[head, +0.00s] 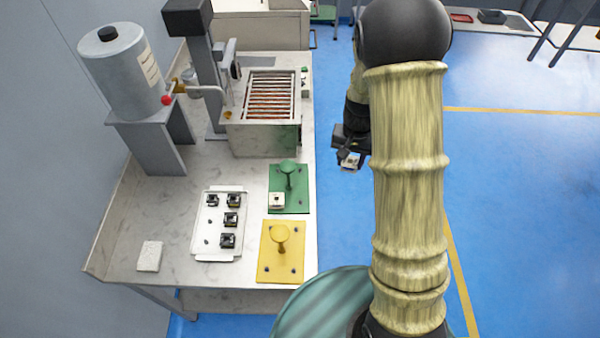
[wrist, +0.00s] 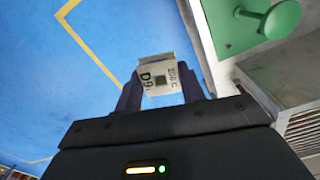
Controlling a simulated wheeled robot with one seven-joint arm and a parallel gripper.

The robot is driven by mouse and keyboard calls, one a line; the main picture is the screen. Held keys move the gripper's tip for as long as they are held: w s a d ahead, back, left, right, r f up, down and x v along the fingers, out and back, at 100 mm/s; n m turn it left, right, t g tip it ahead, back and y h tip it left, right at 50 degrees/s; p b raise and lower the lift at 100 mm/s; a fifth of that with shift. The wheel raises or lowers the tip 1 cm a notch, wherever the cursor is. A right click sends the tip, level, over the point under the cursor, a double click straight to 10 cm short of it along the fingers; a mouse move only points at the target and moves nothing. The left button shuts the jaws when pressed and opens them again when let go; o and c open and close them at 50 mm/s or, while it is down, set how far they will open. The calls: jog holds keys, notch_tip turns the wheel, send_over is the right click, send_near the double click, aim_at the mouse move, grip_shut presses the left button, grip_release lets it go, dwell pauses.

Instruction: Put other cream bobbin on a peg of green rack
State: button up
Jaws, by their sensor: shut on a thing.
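My gripper (head: 350,152) is to the right of the table, over the blue floor. It is shut on a cream bobbin (head: 350,162) with a dark square hole; the bobbin (wrist: 166,80) also shows between the fingers in the wrist view, with dark lettering on it. The green rack (head: 291,203) lies near the table's right edge, left of my gripper. It has a mushroom-shaped green knob and dark pegs. Another cream bobbin (head: 277,200) sits at its front left corner. The green rack (wrist: 228,28) is at upper right in the wrist view.
A yellow rack (head: 279,272) with a knob lies in front of the green one. A white tray (head: 209,243) holds several black bobbins. A metal box with copper-coloured rows (head: 266,139) stands behind. A pale block (head: 149,256) lies at left. The floor right of the table is open.

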jog(key=shift+s+d, duration=0.1)
jog(key=shift+s, duration=0.05)
jog(key=n, duration=0.3)
send_over(300, 200)
notch_tip(300, 200, down, 7)
jog(key=shift+r, duration=0.2)
jog(key=shift+f, duration=0.1)
jog(key=shift+d+f+b, duration=0.1)
jog(key=shift+f+b, duration=1.9)
jog(key=shift+f, duration=0.4)
jog(key=shift+f+b, duration=0.6)
jog(key=shift+f, duration=0.45)
jog(key=o, duration=1.1)
jog(key=shift+c, duration=0.2)
jog(key=shift+r, duration=0.1)
